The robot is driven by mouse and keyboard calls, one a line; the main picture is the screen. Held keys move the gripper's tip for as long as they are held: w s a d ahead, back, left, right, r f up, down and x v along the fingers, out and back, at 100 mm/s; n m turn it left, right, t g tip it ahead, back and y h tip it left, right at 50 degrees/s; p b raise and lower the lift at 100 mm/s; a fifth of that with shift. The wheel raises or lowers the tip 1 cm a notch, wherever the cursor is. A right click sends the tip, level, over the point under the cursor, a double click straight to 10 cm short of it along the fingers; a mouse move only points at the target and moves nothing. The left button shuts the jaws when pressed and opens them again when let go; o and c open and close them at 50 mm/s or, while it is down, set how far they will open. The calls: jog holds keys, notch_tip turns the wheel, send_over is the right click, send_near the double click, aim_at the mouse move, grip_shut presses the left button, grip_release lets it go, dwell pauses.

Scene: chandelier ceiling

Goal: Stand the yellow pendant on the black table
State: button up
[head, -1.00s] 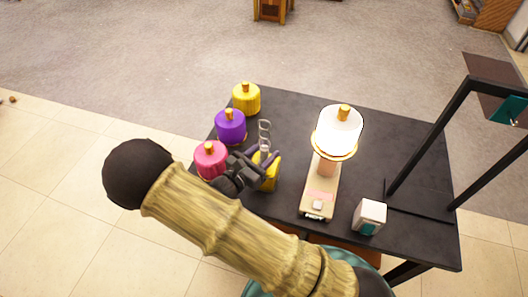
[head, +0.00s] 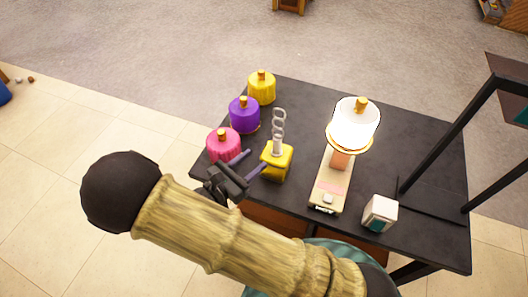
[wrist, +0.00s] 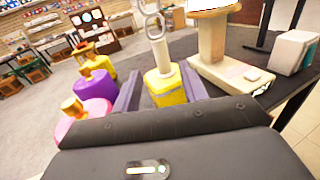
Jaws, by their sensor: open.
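The yellow pendant (head: 275,162), a yellow block with a pale stem and chain links on top, stands upright on the black table (head: 300,110) near its front left. The chain rises above it with nothing holding it. My gripper (head: 248,164) is open just left of the pendant, with its two purple fingers pointing at it. In the wrist view the pendant (wrist: 165,88) shows between and beyond the open fingers (wrist: 160,86). Whether a fingertip still touches it I cannot tell.
Pink (head: 223,145), purple (head: 244,114) and yellow (head: 262,87) canisters line the table's left edge. A lit lamp (head: 354,125) on a beige stand is to the right, with a white box (head: 380,212) and a black frame (head: 445,130) beyond. The table behind the pendant is bare.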

jog(key=shift+v, duration=0.8)
jog(key=s+d+m+g+y, duration=0.2)
jog(key=d+m+g, duration=0.5)
jog(key=d, duration=0.1)
jog(key=s+d+m+g+y, duration=0.2)
jog(key=s+d+m+g, duration=0.1)
jog(key=d+m+g, duration=0.45)
jog(key=w+d+r+m+t+y, duration=0.1)
jog(key=d+r+m+t+y, duration=0.2)
jog(key=m, duration=1)
jog(key=d+r+y, duration=0.3)
jog(key=y, duration=0.2)
jog(key=shift+w+t, duration=0.2)
jog(key=shift+t, duration=0.15)
jog(key=shift+d+r, duration=0.1)
jog(key=shift+r, duration=0.05)
